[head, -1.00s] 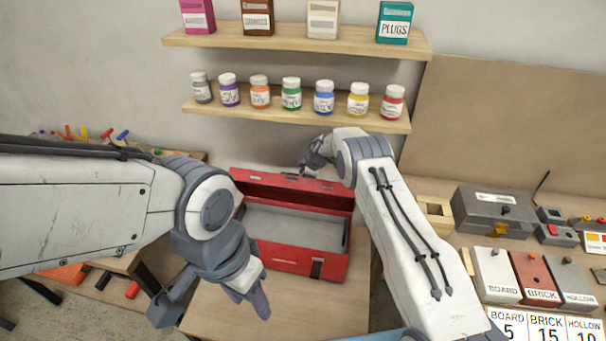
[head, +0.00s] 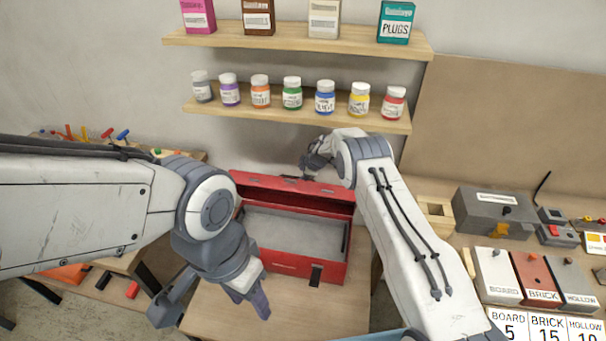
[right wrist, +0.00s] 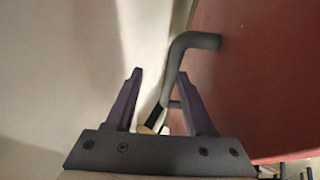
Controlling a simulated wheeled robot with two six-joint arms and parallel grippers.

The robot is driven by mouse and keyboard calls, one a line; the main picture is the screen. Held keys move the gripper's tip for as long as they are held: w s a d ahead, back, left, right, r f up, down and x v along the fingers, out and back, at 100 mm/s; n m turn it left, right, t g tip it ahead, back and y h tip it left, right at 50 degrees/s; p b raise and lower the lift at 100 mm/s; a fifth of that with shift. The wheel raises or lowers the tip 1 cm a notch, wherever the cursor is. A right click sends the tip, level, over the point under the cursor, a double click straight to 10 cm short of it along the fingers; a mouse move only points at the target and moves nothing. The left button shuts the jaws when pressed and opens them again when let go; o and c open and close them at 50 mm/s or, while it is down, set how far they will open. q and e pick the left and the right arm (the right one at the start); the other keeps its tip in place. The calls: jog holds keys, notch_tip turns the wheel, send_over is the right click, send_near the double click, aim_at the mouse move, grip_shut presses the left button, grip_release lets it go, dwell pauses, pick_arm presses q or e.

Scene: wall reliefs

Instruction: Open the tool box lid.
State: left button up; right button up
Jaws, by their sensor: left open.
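The red tool box (head: 290,263) stands on the wooden table with its grey inside showing. Its lid (head: 325,192) is raised at the back. My right gripper (head: 307,165) is behind the top of the lid, partly hidden by its own wrist. In the right wrist view its two fingers (right wrist: 160,75) are spread apart, with a bent grey handle (right wrist: 190,45) between and beyond them, beside the lid's red face (right wrist: 262,75). I see no firm grip on the handle. My left gripper (head: 212,306) is open and empty, in front of the box's left side.
Shelves with jars (head: 292,93) and boxes (head: 258,18) hang on the wall above the tool box. A grey case (head: 494,212) and labelled blocks (head: 535,279) are on the right. The tabletop (head: 290,315) before the tool box is mostly clear.

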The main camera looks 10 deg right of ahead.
jog(key=shift+d+r, duration=0.15)
jog(key=shift+s+d+r, duration=0.1)
jog(key=shift+d+r, duration=0.05)
jog(key=shift+r, duration=0.25)
jog(key=b+v, duration=0.1)
jog(key=v, duration=0.8)
jog(key=shift+s, duration=0.3)
jog(key=shift+c, duration=0.3)
